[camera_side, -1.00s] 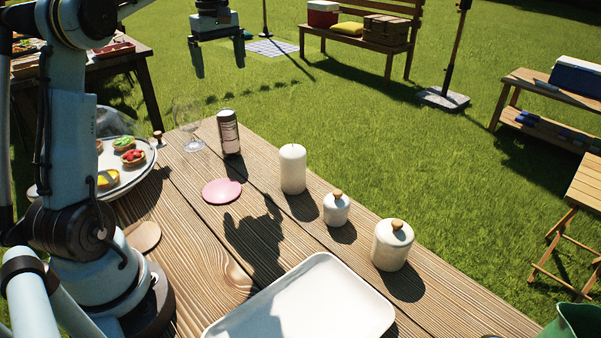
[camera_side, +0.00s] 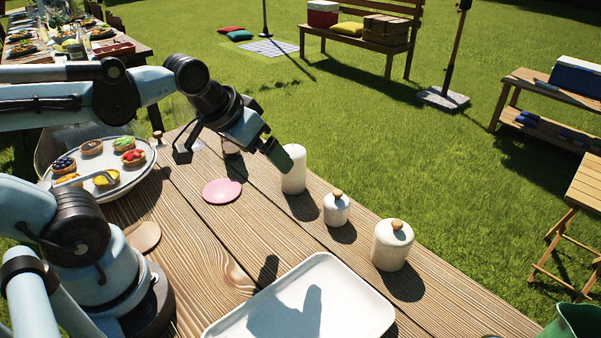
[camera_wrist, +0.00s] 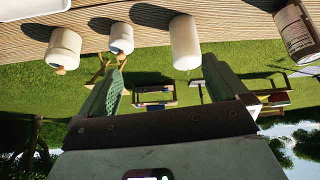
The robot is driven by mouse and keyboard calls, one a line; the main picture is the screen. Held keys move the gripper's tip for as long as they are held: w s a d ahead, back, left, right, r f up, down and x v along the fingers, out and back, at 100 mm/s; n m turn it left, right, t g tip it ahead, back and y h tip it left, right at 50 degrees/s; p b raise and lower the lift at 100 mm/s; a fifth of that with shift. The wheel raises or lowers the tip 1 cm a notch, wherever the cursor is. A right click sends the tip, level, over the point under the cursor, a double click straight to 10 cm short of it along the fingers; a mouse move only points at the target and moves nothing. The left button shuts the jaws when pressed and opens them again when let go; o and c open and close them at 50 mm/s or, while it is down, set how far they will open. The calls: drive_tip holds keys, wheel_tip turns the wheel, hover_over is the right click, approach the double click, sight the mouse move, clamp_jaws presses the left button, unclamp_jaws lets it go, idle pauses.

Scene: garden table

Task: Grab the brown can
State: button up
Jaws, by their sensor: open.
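The brown can (camera_side: 231,149) stands on the wooden table, mostly hidden behind my gripper (camera_side: 232,156) in the side view; only its lower part shows. In the wrist view the can (camera_wrist: 297,30), brown with a pale printed label, is at the upper right, outside and to the right of the fingers. My gripper (camera_wrist: 164,75) is open, with nothing between its fingers. In the side view one finger overlaps the top of the white candle (camera_side: 294,176); I cannot tell if they touch.
A small lidded jar (camera_side: 337,210) and a larger one (camera_side: 392,246) stand right of the candle. A pink disc (camera_side: 222,191) lies near the can. A white tray (camera_side: 371,309) is at the front, and a tart plate (camera_side: 137,180) at the left.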

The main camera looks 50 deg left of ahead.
drive_tip(key=shift+s+d+f+m, duration=0.4)
drive_tip(key=shift+s+d+f, duration=0.05)
drive_tip(key=shift+d+f, duration=0.1)
drive_tip(key=shift+s+d+f+t, duration=0.2)
drive_tip(key=shift+f+t, duration=0.1)
drive_tip(key=shift+c, duration=1.3)
drive_tip(key=shift+a, duration=0.1)
